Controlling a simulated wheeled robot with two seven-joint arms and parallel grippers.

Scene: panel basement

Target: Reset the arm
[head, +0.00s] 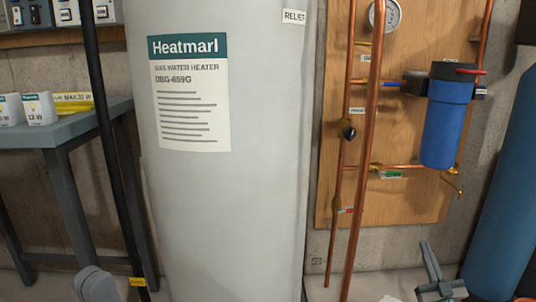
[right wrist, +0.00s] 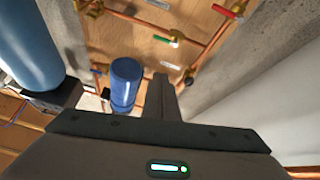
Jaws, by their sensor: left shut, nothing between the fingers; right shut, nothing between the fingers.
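My right gripper shows low on the right in the head view (head: 432,258), in front of the pipe panel and below the blue filter. It also shows in the right wrist view (right wrist: 165,90), its fingers together with nothing between them, pointing towards the panel. A rounded grey part of my left arm shows at the bottom left edge of the head view. I cannot make out the left gripper's fingers there.
A tall grey water heater (head: 225,215) stands centrally. Copper pipes (head: 362,180), a blue filter (head: 447,125) and a gauge (head: 390,17) are on the wooden panel (head: 415,205). A blue tank (head: 510,200) is at right, a grey table (head: 75,125) at left.

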